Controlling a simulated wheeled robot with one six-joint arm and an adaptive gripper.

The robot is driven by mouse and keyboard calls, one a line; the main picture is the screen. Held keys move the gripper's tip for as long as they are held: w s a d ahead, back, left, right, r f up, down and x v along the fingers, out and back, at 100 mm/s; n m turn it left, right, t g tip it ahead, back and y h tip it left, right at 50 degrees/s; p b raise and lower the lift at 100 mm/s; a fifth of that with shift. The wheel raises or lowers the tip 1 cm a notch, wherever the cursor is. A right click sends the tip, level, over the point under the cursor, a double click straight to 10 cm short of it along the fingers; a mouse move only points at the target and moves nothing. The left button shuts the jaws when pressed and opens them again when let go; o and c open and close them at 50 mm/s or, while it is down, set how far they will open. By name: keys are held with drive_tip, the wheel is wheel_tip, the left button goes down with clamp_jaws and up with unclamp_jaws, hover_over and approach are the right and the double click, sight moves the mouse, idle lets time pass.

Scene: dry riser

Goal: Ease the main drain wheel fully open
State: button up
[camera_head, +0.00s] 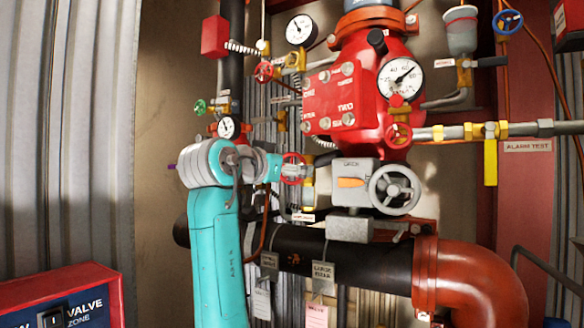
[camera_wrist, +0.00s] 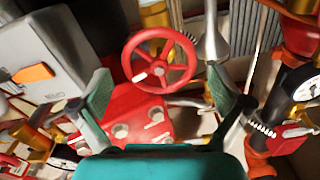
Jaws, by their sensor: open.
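A red spoked handwheel (camera_head: 294,160), which I take for the main drain wheel, is left of the grey box. It is partly hidden by my gripper (camera_head: 284,167) in the head view. In the wrist view the red wheel (camera_wrist: 160,60) faces me whole, with its spokes and pale hub clear. My gripper (camera_wrist: 158,78) is open, with one green-padded finger on each side of the wheel in the picture. A gap shows between the rim and both fingers. I cannot tell whether the fingertips reach the wheel's depth. The small tag below is unreadable.
A grey box (camera_head: 349,168) with an orange pointer and a grey handwheel (camera_head: 394,190) stands to the right. The red valve body (camera_head: 347,100) is above. A black pipe (camera_head: 300,247) runs below.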

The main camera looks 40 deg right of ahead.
drive_tip(key=shift+x, duration=1.15)
drive_tip(key=c, duration=1.1)
drive_tip(key=shift+n, duration=0.3)
drive_tip(key=shift+w+n, duration=0.15)
drive_tip(key=shift+n, duration=2.95)
drive_tip(key=shift+a, duration=0.1)
